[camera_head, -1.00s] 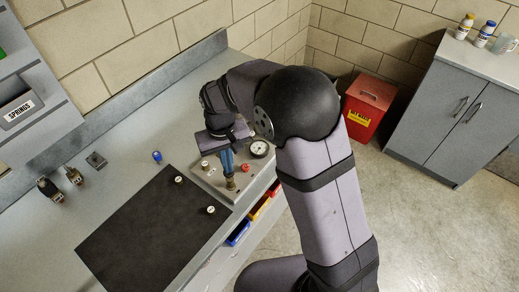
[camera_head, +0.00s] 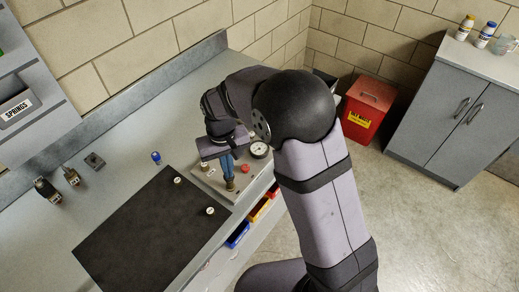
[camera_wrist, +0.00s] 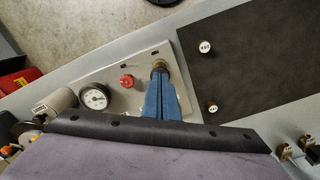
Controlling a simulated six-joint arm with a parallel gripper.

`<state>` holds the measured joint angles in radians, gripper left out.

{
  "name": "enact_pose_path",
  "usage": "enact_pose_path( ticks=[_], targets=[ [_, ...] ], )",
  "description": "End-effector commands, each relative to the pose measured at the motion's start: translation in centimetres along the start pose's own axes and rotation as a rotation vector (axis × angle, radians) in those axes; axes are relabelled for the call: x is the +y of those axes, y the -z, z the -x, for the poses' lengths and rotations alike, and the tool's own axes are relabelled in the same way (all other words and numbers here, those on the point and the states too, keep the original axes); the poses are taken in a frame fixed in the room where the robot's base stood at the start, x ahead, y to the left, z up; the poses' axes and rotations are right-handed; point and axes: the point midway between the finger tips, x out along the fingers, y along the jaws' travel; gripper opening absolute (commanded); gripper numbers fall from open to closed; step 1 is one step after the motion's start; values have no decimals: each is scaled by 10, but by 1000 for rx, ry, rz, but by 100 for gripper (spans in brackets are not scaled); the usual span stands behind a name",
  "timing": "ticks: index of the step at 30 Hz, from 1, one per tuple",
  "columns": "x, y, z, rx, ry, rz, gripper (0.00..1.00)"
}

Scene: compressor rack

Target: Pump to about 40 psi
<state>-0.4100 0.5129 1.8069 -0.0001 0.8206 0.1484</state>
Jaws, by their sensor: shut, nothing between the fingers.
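A pale panel (camera_head: 238,194) on the bench carries a round white-faced gauge (camera_head: 259,150), a red knob (camera_head: 245,169) and a brass fitting (camera_head: 230,186). In the wrist view, the gauge (camera_wrist: 95,97), red knob (camera_wrist: 127,81) and brass fitting (camera_wrist: 159,64) are also visible. The gauge reading is too small to make out. My gripper (camera_head: 229,178) has its blue fingers shut and empty, with the tips at the top of the brass fitting. In the wrist view, my gripper (camera_wrist: 159,76) overlaps the fitting; whether it presses on it, I cannot tell.
A dark mat (camera_head: 150,235) with two small white-topped pieces lies left of the panel. A blue-topped part (camera_head: 156,158) and several small fittings stand on the bench behind it. Coloured bins (camera_head: 238,234) sit below the bench edge. A red waste bin (camera_head: 367,105) stands on the floor.

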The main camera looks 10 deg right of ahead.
Motion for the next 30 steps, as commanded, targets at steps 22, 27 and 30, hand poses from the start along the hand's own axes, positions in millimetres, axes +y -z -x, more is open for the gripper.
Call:
enact_pose_path(
  ticks=[22,27,30],
  targets=[
    [0,-1,30,-2,0,0,0],
    [0,0,30,-2,0,0,0],
    [0,0,30,-1,0,0,0]
  ],
)
